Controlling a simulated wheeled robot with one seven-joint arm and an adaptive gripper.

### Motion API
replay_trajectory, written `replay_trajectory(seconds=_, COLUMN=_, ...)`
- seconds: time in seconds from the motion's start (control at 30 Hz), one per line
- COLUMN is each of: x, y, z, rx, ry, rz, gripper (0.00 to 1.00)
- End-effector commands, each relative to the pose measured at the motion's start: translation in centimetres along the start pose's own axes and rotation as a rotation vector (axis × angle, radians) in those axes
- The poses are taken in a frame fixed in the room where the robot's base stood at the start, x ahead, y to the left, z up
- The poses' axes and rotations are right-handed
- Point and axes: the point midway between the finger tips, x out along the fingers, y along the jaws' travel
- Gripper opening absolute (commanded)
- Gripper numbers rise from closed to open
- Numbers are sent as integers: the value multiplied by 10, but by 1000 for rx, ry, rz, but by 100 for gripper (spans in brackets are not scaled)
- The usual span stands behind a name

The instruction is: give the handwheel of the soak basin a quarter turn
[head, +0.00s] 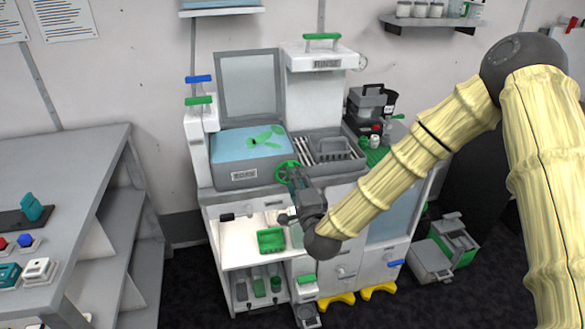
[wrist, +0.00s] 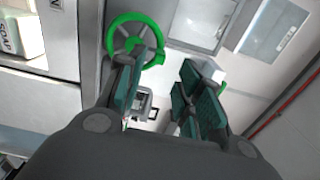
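The green handwheel (head: 281,168) is on the front of the grey soak basin (head: 218,177), near its right corner. The basin holds blue water with green items in it. My gripper (head: 296,181) is close in front of the wheel and hides part of it in the head view. In the wrist view the spoked wheel (wrist: 113,35) shows at the upper left. My gripper (wrist: 160,85) is open there, with its dark and teal fingers apart. The left finger overlaps the wheel's lower rim; I cannot tell whether it touches. Nothing shows gripped between the fingers.
A rinse unit (head: 318,60) stands behind a rack (head: 325,150), right of the wheel. Below the basin is an open lit cabinet with a green tray (head: 271,240). A grey workbench (head: 75,160) stands at the left. A grey and green box (head: 445,248) sits on the floor right.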

Motion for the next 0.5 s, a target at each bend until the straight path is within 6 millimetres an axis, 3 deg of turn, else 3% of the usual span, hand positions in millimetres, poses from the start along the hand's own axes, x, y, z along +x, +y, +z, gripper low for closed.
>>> replay_trajectory(seconds=0.2, x=36, y=-1, z=1, rx=-1, ry=-1, rz=0, gripper=36)
replay_trajectory(seconds=0.5, x=62, y=0, z=1, rx=-2, ry=-1, rz=2, gripper=36)
